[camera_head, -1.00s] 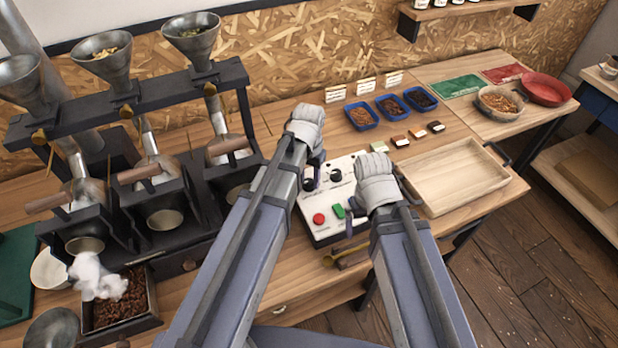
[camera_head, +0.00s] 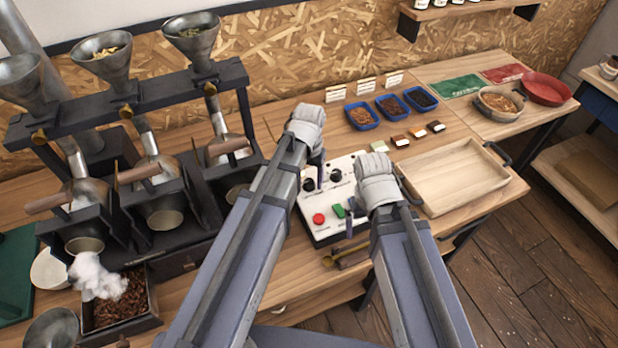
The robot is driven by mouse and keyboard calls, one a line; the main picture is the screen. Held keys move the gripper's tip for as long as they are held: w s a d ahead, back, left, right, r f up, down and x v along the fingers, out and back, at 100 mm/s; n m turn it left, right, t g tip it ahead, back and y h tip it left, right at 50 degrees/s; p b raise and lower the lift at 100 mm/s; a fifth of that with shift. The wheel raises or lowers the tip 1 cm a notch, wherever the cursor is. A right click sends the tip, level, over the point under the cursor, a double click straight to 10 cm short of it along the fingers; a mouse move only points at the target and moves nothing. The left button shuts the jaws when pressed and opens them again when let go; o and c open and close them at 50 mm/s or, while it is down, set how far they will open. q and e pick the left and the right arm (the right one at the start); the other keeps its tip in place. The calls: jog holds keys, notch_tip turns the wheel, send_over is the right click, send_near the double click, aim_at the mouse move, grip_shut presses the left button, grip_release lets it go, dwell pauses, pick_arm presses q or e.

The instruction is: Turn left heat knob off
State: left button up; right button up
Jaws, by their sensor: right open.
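The white control box (camera_head: 325,232) stands on the wooden bench between my two arms. Its left black knob (camera_head: 308,184) shows just left of my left gripper's dark finger; a second black knob (camera_head: 336,175) is to its right. My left gripper (camera_head: 320,182) points down over the box at the left knob's right side. Its wrist hides part of the jaws, so I cannot tell whether it is open or touching the knob. My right gripper (camera_head: 349,225) is open and empty at the box's right edge, beside the green button (camera_head: 338,211). A red button (camera_head: 319,218) is left of that.
A roaster rack (camera_head: 150,100) with several funnels and drums fills the left. A bean tray (camera_head: 152,305) with white smoke is at lower left. A wooden tray (camera_head: 455,170) lies to the right, with blue bowls (camera_head: 361,117) behind. A brass-ended scoop (camera_head: 329,262) lies in front of the box.

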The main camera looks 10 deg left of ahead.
aim_at(309, 181)
pick_arm(q)
jog(key=shift+o, duration=0.4)
notch_tip(309, 181, up, 8)
jog(key=p, duration=0.8)
jog(key=shift+f, duration=0.1)
pick_arm(e)
notch_tip(309, 181, up, 8)
pick_arm(q)
jog(key=shift+f+b, duration=0.15)
jog(key=shift+b, duration=0.15)
pick_arm(e)
jog(key=shift+f, duration=0.3)
pick_arm(q)
notch_tip(309, 181, down, 8)
jog(key=b, duration=0.7)
jog(key=shift+r, duration=0.2)
pick_arm(e)
notch_tip(309, 181, down, 8)
jog(key=shift+r, duration=0.25)
pick_arm(q)
jog(key=shift+r, duration=0.2)
pick_arm(e)
jog(key=shift+r, duration=0.2)
